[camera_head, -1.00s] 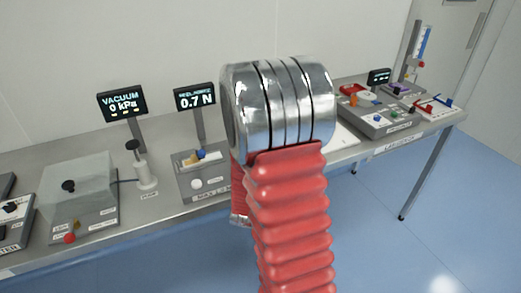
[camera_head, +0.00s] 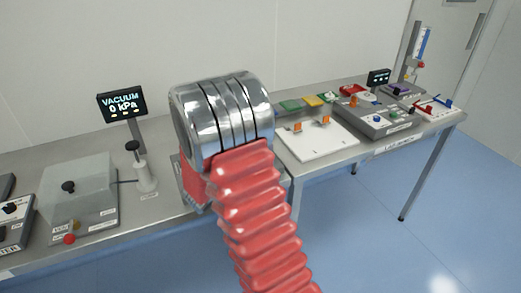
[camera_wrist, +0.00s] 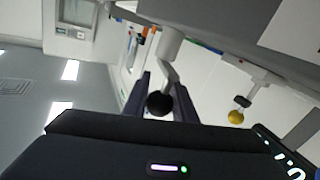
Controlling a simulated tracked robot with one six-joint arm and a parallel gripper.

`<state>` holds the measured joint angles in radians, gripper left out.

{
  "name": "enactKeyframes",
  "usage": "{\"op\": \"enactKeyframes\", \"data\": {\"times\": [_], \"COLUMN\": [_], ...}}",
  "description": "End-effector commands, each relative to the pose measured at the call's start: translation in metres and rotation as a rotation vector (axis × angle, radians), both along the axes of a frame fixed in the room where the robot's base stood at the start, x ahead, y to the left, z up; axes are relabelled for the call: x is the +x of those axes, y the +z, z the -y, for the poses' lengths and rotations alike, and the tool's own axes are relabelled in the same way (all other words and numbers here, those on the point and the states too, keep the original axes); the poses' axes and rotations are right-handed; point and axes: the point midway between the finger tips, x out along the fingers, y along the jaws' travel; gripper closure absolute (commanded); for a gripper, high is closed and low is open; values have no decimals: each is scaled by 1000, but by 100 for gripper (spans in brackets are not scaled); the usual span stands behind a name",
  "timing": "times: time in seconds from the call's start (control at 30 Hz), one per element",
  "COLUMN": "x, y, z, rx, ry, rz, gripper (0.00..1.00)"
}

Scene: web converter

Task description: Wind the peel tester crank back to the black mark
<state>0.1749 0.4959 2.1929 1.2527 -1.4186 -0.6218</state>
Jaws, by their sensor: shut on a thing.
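In the wrist view, my gripper (camera_wrist: 160,100) has a dark finger on each side of a black ball knob (camera_wrist: 159,104). It is shut on this crank knob. A pale crank arm (camera_wrist: 170,58) runs from the knob up to the grey body of the peel tester (camera_wrist: 215,30). A yellow knob (camera_wrist: 236,117) on a pale stem stands to the right, apart from the fingers. Part of a lit display (camera_wrist: 285,155) shows at the lower right. In the head view, my arm hides the gripper, the crank and most of the tester. I cannot make out the black mark.
In the head view, a vacuum display (camera_head: 123,104) and a grey lidded box (camera_head: 80,190) stand left of my arm. A white board (camera_head: 315,142) with orange pieces lies to the right, with a grey control panel (camera_head: 385,118) beyond. The blue floor in front is clear.

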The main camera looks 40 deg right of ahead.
Motion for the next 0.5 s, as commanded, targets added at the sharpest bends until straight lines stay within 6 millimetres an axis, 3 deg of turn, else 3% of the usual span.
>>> {"op": "enactKeyframes", "data": {"times": [0.5], "x": [1], "y": [0], "z": [2], "rx": [-1], "ry": [-197], "rz": [2], "gripper": [98]}}
